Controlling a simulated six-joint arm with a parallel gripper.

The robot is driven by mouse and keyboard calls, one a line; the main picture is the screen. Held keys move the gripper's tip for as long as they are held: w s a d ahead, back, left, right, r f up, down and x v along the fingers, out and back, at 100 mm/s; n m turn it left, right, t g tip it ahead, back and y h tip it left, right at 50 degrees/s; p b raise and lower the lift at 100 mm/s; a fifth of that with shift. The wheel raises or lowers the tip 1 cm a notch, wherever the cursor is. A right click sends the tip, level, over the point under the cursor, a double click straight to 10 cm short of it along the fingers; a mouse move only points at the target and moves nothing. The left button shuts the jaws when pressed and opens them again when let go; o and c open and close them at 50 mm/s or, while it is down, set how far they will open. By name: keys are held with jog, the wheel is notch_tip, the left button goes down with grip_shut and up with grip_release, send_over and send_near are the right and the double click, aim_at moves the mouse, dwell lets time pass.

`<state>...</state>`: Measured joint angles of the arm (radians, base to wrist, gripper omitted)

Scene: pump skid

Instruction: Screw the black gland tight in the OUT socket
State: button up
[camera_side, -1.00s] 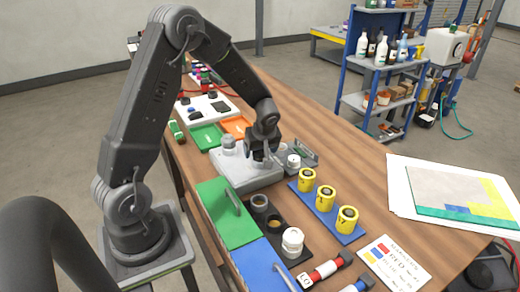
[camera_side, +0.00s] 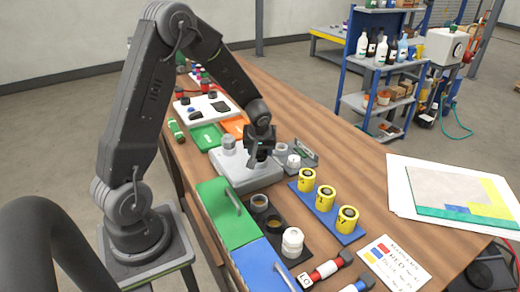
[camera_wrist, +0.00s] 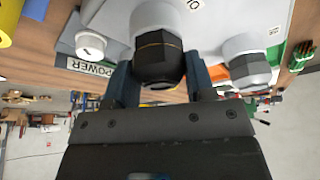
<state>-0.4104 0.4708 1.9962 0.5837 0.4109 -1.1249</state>
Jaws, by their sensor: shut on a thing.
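The black gland (camera_wrist: 158,62) is a faceted black nut with a thin yellow ring, seen close up in the wrist view. It sits at the end of a light grey round socket (camera_wrist: 155,15). My gripper (camera_wrist: 160,80) has one finger on each side of the gland and is shut on it. A label beside the socket is cut off, with only an "O" readable. In the side view my gripper (camera_side: 260,158) points down at the grey housing (camera_side: 240,178) and hides the gland. I cannot tell how deep the gland's thread sits.
Beside the gland are a white-capped fitting (camera_wrist: 90,45) near a POWER label (camera_wrist: 90,68) and a grey-capped fitting (camera_wrist: 248,65). Yellow cylinders on a blue strip (camera_side: 325,232) and a dark tray of round parts (camera_side: 278,225) stand nearby. A green panel with a handle (camera_side: 225,212) lies in front.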

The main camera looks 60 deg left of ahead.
jog(key=shift+m+t+h, duration=0.35)
jog(key=shift+m, duration=0.95)
jog(key=shift+m+t+h, duration=0.35)
jog(key=shift+m, duration=0.95)
jog(key=o, duration=1)
jog(key=n+y, duration=0.1)
jog(key=n, duration=0.3)
jog(key=shift+g, duration=0.4)
jog(key=shift+n+g+y, duration=0.25)
jog(key=shift+n+g, duration=0.25)
jog(key=shift+n, duration=0.8)
jog(key=shift+n+g+y, duration=0.25)
jog(key=shift+n+g, duration=0.25)
jog(key=shift+n, duration=0.8)
